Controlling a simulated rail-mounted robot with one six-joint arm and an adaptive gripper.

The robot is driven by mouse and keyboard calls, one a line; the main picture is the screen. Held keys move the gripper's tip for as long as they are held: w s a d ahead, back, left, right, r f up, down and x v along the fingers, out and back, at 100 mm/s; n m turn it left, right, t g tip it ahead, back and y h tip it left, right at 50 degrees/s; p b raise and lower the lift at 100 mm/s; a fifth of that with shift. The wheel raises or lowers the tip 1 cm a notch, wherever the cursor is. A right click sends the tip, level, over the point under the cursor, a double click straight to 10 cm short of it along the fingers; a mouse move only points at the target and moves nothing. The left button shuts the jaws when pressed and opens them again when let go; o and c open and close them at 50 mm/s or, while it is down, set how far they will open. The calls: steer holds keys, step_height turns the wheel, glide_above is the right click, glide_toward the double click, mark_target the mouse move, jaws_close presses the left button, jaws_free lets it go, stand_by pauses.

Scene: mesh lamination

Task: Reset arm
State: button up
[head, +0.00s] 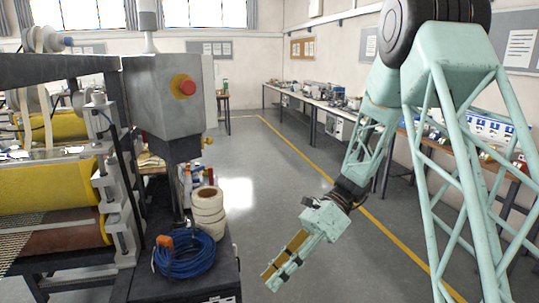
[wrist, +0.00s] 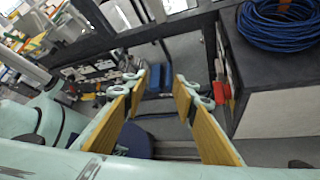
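My arm is pale green with lattice links and comes down from the upper right in the head view. My gripper (head: 275,276) hangs low over the floor, right of the black bench, and points down and left. In the wrist view my gripper (wrist: 160,88) shows two fingers with yellow-brown pads standing well apart. Nothing is between them, and they touch nothing that I can see.
A dark bench (head: 222,265) at the left carries a blue cable coil (head: 185,257) and white tape rolls (head: 208,208). Grey floor (head: 285,185) is open behind my gripper.

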steer(key=s+d+r+n+t+h, duration=0.2)
steer(key=s+d+r+n, duration=0.2)
steer(key=s+r, duration=0.25)
steer(key=s+d+r+n+t+h, duration=0.1)
steer(key=s+d+r+n+h, duration=0.15)
steer(key=s+r+n, duration=0.35)
steer(key=s+d+r+n+t+h, duration=0.2)
steer(key=s+d+r+n+t, duration=0.1)
steer(key=s, duration=0.5)
steer(key=s+d+r+n+t+h, duration=0.3)
steer(key=s+d+r+n+t, duration=0.1)
steer(key=s+d+r, duration=0.3)
steer(key=shift+s+d+n+t, duration=0.35)
steer(key=shift+s+d, duration=0.65)
steer(key=shift+d, duration=0.55)
stand_by(0.7)
steer(key=shift+a+n, duration=0.25)
steer(key=shift+a, duration=0.15)
steer(key=shift+f, duration=0.15)
steer(key=f+b, duration=0.5)
steer(key=shift+d, duration=0.4)
